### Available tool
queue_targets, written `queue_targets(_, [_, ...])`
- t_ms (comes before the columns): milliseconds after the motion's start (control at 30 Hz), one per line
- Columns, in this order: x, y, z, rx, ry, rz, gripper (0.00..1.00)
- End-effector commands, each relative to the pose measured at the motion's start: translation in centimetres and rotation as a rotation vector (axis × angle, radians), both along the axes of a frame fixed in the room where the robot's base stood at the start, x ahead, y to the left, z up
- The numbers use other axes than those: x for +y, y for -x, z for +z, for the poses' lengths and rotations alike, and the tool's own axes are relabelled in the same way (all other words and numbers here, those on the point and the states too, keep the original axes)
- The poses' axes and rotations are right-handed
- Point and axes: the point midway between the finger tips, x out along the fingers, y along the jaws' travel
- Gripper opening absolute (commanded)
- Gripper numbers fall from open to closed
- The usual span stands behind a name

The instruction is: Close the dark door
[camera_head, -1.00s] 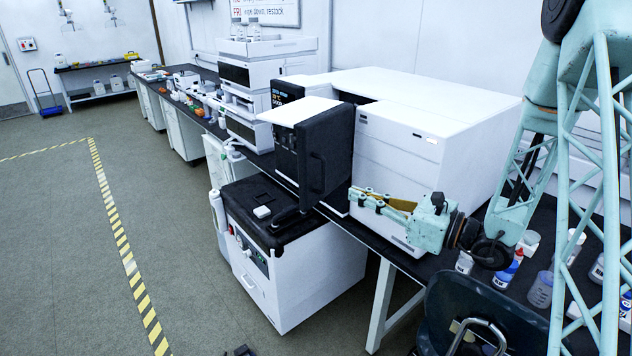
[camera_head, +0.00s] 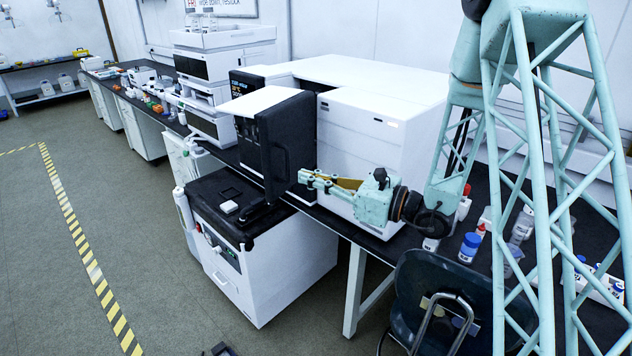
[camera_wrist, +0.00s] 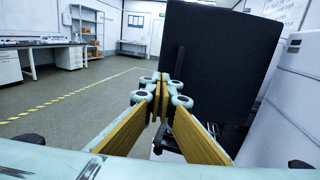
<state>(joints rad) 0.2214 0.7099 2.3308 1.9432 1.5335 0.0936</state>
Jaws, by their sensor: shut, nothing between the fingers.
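The dark door (camera_head: 290,140) is a black upright panel with a vertical handle. It stands open, swung out from the front of the white instrument (camera_head: 370,135). In the wrist view the door (camera_wrist: 225,70) fills the upper middle and right, with its handle near the left edge. My gripper (camera_head: 303,180) is shut and empty, in front of the door's lower right part in the head view. In the wrist view my gripper's fingertips (camera_wrist: 162,84) are near the door's left edge, below the handle. I cannot tell whether they touch the door.
A white cart with a black top (camera_head: 240,200) stands below the door. A dark chair (camera_head: 465,300) is at the front right. Bottles (camera_head: 469,247) stand on the black bench to the right. The floor left of the yellow-striped line (camera_head: 85,245) is open.

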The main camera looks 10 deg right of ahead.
Motion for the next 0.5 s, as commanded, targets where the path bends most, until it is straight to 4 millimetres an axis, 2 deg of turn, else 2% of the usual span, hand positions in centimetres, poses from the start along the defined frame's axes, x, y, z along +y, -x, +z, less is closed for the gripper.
queue_targets(500, [4.4, -2.9, -0.1, 0.000, 0.000, 0.002, 0.00])
